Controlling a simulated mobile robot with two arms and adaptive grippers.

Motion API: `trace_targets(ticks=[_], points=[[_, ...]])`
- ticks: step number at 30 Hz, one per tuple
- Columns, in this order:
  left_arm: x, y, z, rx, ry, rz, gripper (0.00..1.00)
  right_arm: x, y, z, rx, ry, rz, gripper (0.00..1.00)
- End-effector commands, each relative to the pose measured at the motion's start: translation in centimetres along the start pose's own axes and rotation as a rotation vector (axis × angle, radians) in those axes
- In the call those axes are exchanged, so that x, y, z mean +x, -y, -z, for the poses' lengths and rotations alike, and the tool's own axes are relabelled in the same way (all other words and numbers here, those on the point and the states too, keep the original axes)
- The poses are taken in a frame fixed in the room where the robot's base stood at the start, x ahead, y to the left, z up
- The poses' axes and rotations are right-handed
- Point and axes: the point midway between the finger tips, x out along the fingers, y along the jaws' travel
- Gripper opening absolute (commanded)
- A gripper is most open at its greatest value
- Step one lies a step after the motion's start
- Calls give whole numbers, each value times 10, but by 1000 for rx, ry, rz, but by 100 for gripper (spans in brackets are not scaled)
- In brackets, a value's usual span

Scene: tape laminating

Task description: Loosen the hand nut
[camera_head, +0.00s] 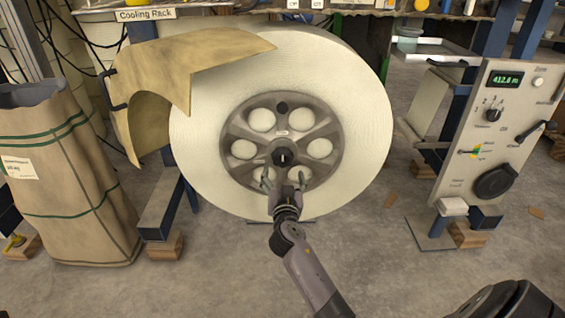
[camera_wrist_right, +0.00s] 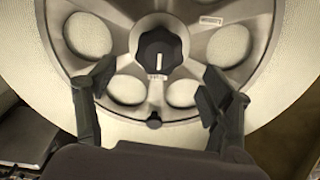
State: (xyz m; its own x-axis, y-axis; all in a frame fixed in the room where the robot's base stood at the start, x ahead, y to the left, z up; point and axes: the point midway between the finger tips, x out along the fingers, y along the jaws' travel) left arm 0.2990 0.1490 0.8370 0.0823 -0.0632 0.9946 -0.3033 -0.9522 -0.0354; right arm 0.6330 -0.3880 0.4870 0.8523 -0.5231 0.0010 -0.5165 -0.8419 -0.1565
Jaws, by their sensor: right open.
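The hand nut (camera_head: 282,157) is a dark lobed knob with a white mark at the centre of the grey spoked hub (camera_head: 236,128) of a large white tape roll (camera_head: 358,100). In the right wrist view the hand nut (camera_wrist_right: 160,55) shows whole at the top middle, its white mark upright. My right gripper (camera_head: 284,180) is just below the nut in the head view. In the right wrist view its two fingers (camera_wrist_right: 155,83) are spread wide, below and either side of the nut, with nothing between them. My left gripper is not in view.
A tan sheet (camera_head: 150,80) hangs over the roll's upper left. A tall brown bag (camera_head: 60,170) stands at left. A control panel (camera_head: 492,130) with a display stands at right. The floor (camera_head: 380,270) in front is mostly clear.

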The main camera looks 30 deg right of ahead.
Motion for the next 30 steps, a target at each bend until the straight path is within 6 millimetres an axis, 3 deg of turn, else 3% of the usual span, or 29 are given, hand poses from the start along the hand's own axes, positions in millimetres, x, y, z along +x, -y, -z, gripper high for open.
trace_targets(ticks=[6, 12, 24, 30], points=[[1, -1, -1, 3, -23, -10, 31, 46, 0, -1, -1, -2, -1, 74], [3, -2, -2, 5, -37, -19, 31, 70, 0, -2, -1, 1, 0, 74], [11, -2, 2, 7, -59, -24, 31, 77, 0, -1, 0, 1, 0, 74], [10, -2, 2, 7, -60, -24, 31, 77, 0, -1, 0, 1, 0, 61]])
